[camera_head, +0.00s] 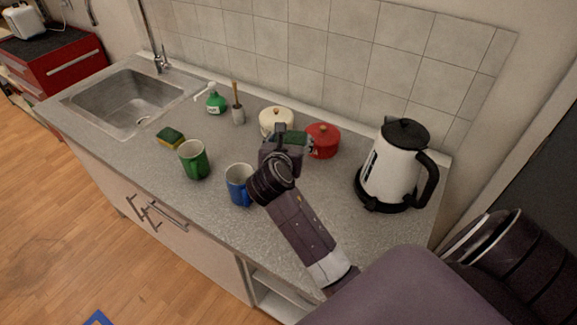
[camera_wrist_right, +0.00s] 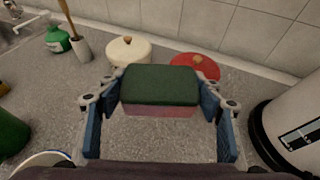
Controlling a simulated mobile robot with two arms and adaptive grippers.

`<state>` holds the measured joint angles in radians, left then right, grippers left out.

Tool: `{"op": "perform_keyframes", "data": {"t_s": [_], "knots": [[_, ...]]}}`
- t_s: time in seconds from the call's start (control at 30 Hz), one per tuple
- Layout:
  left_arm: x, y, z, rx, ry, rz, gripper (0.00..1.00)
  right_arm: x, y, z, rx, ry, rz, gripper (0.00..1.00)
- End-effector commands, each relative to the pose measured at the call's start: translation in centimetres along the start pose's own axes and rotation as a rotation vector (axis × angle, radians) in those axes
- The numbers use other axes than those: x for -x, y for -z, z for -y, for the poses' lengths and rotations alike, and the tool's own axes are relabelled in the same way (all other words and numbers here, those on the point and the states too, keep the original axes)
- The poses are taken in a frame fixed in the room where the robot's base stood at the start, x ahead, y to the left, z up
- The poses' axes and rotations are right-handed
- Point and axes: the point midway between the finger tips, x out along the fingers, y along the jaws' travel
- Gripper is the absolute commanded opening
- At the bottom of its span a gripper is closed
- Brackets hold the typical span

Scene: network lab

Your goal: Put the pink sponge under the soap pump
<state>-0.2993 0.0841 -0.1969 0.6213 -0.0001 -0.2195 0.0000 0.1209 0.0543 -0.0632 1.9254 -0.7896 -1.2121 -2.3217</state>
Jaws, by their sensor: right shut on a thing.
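My right gripper (camera_wrist_right: 160,108) is shut on the pink sponge (camera_wrist_right: 160,109), which has a dark green top layer and pink below. It holds the sponge in front of the two lidded pots; whether it touches the counter I cannot tell. In the head view the sponge (camera_head: 297,139) is partly hidden by the gripper (camera_head: 285,143). The soap pump (camera_head: 215,102) is a green bottle with a white nozzle, standing at the back of the counter near the sink; it also shows in the right wrist view (camera_wrist_right: 57,40). My left gripper is not in view.
A brush in a holder (camera_head: 238,113), a cream pot (camera_head: 275,120) and a red pot (camera_head: 323,140) stand along the back. A green mug (camera_head: 194,160), a blue mug (camera_head: 238,184) and a yellow-green sponge (camera_head: 170,138) are nearer the front. A kettle (camera_head: 393,165) stands right.

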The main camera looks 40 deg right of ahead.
Motion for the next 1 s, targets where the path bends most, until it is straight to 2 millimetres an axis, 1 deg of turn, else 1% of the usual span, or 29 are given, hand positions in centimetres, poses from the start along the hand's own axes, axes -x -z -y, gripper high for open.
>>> {"op": "perform_keyframes", "data": {"t_s": [0.03,0.1,0.2,0.43,0.6,0.73,1.0], "knots": [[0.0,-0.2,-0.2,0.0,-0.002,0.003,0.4,-0.5,1.6,0.0,0.004,0.002,-0.007,0.53],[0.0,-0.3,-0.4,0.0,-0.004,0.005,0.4,-1.2,3.1,0.0,0.003,0.001,-0.005,0.53],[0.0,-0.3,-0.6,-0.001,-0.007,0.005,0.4,-1.9,4.8,0.0,0.002,0.001,-0.003,0.53],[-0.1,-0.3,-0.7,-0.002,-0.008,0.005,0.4,-2.8,6.8,0.0,0.0,0.001,-0.002,0.53],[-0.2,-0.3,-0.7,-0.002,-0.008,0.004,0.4,-3.8,9.2,0.0,0.001,0.001,-0.003,0.53],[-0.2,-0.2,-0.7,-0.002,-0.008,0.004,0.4,-4.2,10.1,-0.1,0.0,-0.001,-0.001,0.53],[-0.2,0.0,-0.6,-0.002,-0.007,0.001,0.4,-4.2,10.2,-0.1,-0.001,-0.001,0.0,0.53]]}}
